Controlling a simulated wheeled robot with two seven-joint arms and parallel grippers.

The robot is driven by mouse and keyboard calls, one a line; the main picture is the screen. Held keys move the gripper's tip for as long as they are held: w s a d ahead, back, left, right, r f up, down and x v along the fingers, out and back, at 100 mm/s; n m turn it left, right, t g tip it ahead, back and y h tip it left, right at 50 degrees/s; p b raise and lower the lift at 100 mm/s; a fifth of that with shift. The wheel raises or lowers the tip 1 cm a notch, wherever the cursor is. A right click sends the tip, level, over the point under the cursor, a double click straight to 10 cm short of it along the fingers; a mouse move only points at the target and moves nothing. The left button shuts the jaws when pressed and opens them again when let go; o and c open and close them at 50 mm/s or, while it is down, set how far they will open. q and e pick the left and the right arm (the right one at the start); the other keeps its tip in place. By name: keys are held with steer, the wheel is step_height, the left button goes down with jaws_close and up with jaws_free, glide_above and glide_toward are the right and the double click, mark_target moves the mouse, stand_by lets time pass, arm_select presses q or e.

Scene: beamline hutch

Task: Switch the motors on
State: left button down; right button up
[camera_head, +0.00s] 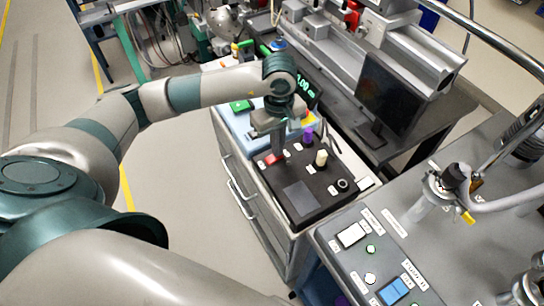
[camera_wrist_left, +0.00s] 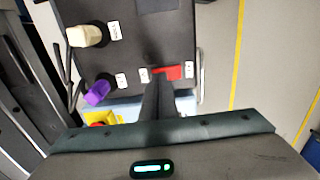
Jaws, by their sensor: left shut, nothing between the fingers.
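A black control panel (camera_head: 302,208) sits on top of a grey cabinet in the head view. A red switch (camera_head: 274,158) is on its far left part, with small white labels beside it. The switch also shows in the left wrist view (camera_wrist_left: 167,73). My left gripper (camera_head: 273,151) points down over the panel, fingers shut and empty. In the left wrist view its fingertips (camera_wrist_left: 156,72) are right at the red switch and cover part of it. I cannot tell whether they touch. The labels are too small to read. My right gripper is not in view.
A purple knob (camera_head: 308,134) and a cream knob (camera_head: 321,158) stand up close to the right of the gripper. A small black knob (camera_head: 342,185) is nearer. A monitor (camera_head: 388,97) stands behind. A grey console (camera_head: 345,262) with a white switch and blue switch is at front right.

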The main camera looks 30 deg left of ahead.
arm_select(q)
steer(key=shift+a+f+b, duration=0.2)
steer(key=shift+f+b, duration=0.15)
steer(key=shift+f, duration=0.15)
steer(key=shift+s+a+f+b, duration=0.1)
steer(key=shift+a+f+b, duration=0.1)
steer(key=shift+f+b, duration=0.15)
steer(key=shift+s+a+f+b, duration=0.15)
steer(key=shift+a+f+b, duration=0.15)
steer(key=shift+f+b, duration=0.3)
steer(key=shift+r, duration=0.1)
steer(key=shift+r+p, duration=0.35)
steer(key=shift+r, duration=0.35)
steer(key=shift+w+d+r+p, duration=0.1)
steer(key=shift+d+r+p, duration=0.15)
steer(key=shift+r, duration=0.7)
steer(key=shift+w+d+r+p, duration=0.15)
steer(key=shift+r+p, duration=0.15)
steer(key=shift+r, duration=0.65)
steer(key=shift+s+d+r+p, duration=0.1)
steer(key=shift+d+r+p, duration=0.15)
steer(key=shift+r, duration=0.7)
steer(key=shift+w+r, duration=0.1)
steer(key=shift+r, duration=0.05)
